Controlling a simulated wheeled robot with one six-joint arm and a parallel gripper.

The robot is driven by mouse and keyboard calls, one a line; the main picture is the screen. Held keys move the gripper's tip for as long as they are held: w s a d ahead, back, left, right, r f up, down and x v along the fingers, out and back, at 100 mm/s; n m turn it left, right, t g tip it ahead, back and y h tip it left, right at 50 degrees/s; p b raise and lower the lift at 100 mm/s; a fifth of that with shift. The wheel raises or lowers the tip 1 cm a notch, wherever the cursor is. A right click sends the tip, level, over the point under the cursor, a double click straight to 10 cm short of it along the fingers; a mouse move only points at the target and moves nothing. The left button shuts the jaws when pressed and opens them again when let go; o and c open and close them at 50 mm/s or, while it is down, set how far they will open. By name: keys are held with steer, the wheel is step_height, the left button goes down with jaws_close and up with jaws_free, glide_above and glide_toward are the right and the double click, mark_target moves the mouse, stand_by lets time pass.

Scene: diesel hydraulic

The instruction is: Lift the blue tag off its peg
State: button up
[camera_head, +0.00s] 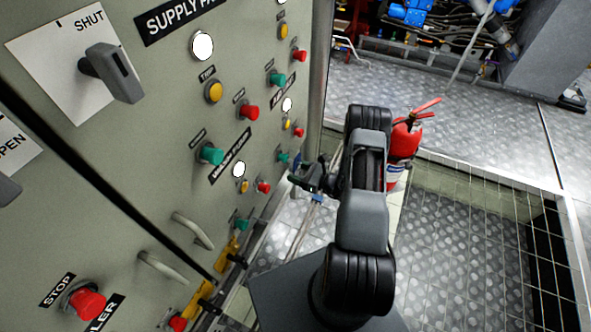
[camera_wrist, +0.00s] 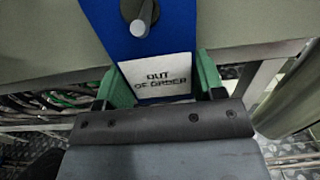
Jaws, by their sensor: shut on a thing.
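The blue tag (camera_wrist: 108,28) hangs against the grey-green panel in the wrist view. Its white lower label (camera_wrist: 157,75) reads "OUT OF ORDER". A grey peg (camera_wrist: 143,18) sticks out at the tag's upper part, so the tag is still around it. My gripper (camera_wrist: 163,82) has one green finger at each side edge of the label and is shut on the tag. In the head view my gripper (camera_head: 303,180) is at the panel's right edge, low down.
The control panel (camera_head: 150,130) on the left carries protruding buttons, a shut-off handle (camera_head: 112,72) and curved pull handles (camera_head: 193,231). A red fire extinguisher (camera_head: 402,142) stands behind my arm. Patterned metal floor (camera_head: 460,240) and a railing lie to the right.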

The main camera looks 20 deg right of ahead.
steer(key=shift+v, duration=2.6)
steer(key=shift+s, duration=0.1)
steer(key=shift+d+r, duration=0.1)
steer(key=s+d+r+p, duration=0.2)
steer(key=s+r, duration=0.1)
steer(key=shift+d, duration=0.3)
